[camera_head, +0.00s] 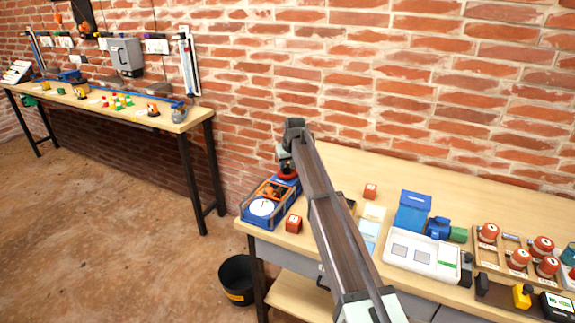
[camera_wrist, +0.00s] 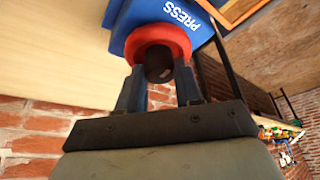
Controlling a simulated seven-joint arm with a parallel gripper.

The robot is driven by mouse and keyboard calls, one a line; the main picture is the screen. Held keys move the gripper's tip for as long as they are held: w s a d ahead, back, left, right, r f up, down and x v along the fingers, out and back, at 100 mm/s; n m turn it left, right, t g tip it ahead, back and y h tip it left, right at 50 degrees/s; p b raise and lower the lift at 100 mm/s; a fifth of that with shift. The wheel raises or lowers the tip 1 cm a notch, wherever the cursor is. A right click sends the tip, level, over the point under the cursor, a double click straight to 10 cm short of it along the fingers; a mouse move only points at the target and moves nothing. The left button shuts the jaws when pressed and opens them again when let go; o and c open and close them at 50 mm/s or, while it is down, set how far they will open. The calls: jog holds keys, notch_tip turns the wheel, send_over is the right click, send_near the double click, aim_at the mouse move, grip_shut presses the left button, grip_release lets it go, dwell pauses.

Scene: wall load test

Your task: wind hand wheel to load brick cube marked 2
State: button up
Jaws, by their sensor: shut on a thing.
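The blue press (camera_head: 287,188) stands at the left end of the near workbench, with a white round dial (camera_head: 262,207) at its front. Its red hand wheel (camera_wrist: 160,33) shows in the wrist view, below the word PRESS, with a dark hub. My gripper (camera_wrist: 159,72) is shut on the hand wheel, one finger on each side. In the head view my gripper (camera_head: 286,166) hides part of the wheel and press.
My arm crosses above the bench. To its right are a white tray device (camera_head: 425,258), a blue box (camera_head: 412,212) and a wooden rack (camera_head: 485,262) of red-topped pieces. A black bucket (camera_head: 238,280) stands on the floor. A brick wall runs behind.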

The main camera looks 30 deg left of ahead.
jog(key=shift+m, duration=0.8)
jog(key=shift+h, duration=0.3)
jog(key=shift+t, duration=0.3)
jog(key=o, duration=1)
jog(key=v, duration=1.3)
jog(key=shift+s+r, duration=0.1)
jog(key=shift+r, duration=0.25)
